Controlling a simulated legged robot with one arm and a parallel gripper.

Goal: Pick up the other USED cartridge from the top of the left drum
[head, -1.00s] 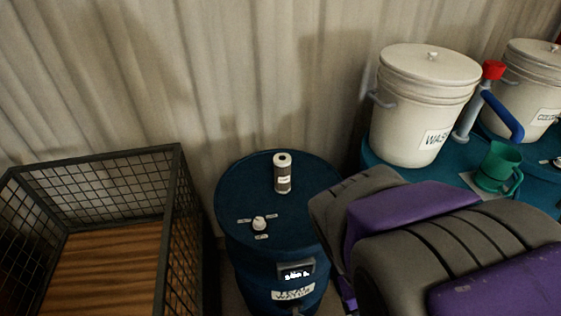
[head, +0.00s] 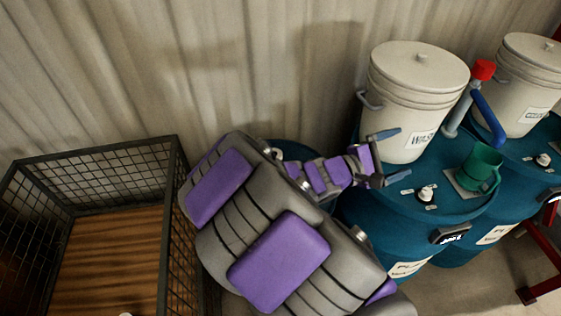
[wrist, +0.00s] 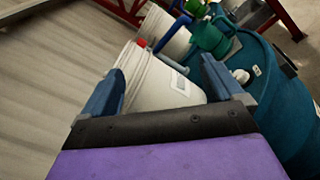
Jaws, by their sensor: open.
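The left drum (head: 295,149) is blue and mostly hidden behind my arm in the head view; only a strip of its top shows. The USED cartridge, a pale cylinder with a dark band, was standing on that drum in the earlier head frame. It is now largely or fully hidden; a small pale patch beside my arm may be its top, but I cannot tell. My gripper (head: 390,159) is open and empty, reaching right past the left drum, near the WASH bucket. In the wrist view, my open gripper (wrist: 162,75) has no cartridge between its fingers.
The white WASH bucket (head: 412,105) and a green jug (head: 480,168) stand on the teal drum (head: 440,207) to the right. A wire-sided crate (head: 95,208) stands at left.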

